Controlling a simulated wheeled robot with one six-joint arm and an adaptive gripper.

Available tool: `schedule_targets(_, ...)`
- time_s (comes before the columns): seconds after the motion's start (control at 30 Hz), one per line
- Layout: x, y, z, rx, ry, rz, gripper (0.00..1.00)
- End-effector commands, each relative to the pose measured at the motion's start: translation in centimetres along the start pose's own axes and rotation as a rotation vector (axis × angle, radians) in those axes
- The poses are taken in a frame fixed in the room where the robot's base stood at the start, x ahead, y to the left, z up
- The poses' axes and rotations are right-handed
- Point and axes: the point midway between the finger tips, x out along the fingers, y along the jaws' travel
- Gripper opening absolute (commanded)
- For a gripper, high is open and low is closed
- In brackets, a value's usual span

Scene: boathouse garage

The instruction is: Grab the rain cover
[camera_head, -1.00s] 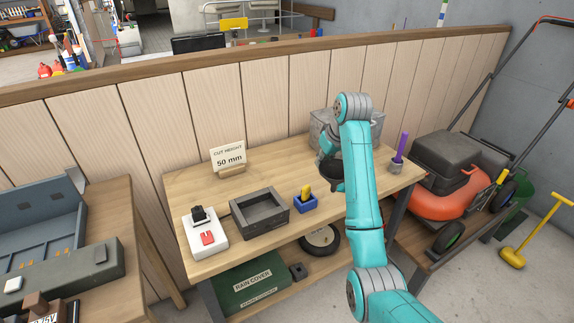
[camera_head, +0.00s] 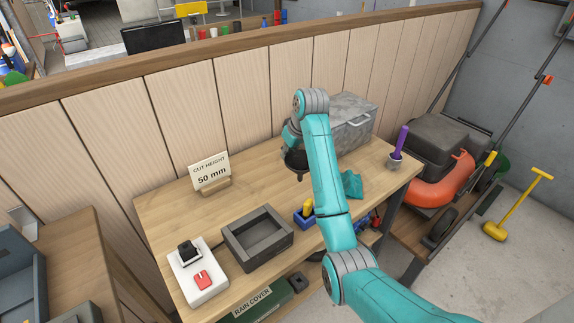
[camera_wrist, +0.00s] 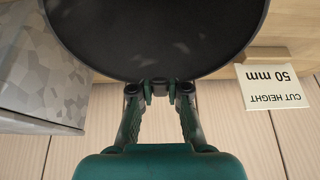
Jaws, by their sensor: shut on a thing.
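The rain cover is a dark green box (camera_head: 262,298) with a white label reading RAIN COVER. It lies on the shelf under the workbench, partly cut off by the lower picture edge and overlapped by the bench top. My gripper (camera_wrist: 160,89) is shut at the rim of a wide, dark, round dish-like thing (camera_wrist: 158,40). This dark thing also shows in the head view (camera_head: 295,160), held over the back of the bench, well above and away from the green box. In the head view the fingers themselves are hard to make out.
On the bench (camera_head: 165,219) are a white switch box (camera_head: 198,275), a grey open tray (camera_head: 257,237), a blue holder (camera_head: 303,219), a CUT HEIGHT card (camera_head: 209,173), a grey metal box (camera_head: 350,125) and a purple-handled tool (camera_head: 401,140). A mower (camera_head: 445,150) stands right.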

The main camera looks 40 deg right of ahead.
Motion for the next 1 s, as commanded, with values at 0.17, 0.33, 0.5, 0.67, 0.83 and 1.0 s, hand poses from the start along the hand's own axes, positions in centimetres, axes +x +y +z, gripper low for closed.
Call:
schedule_targets(0.17,1.1,0.0,0.5,0.0,0.001,0.0,0.0)
schedule_targets(0.33,2.8,0.0,1.3,-0.001,0.0,0.0,0.0)
schedule_targets(0.5,4.3,0.0,1.9,-0.001,0.001,0.001,0.0)
schedule_targets(0.67,4.2,0.0,1.8,-0.001,0.002,0.001,0.0)
schedule_targets(0.83,4.5,0.0,1.9,-0.001,0.001,0.001,0.17)
schedule_targets(1.0,4.4,0.0,1.9,-0.001,0.001,0.001,0.4)
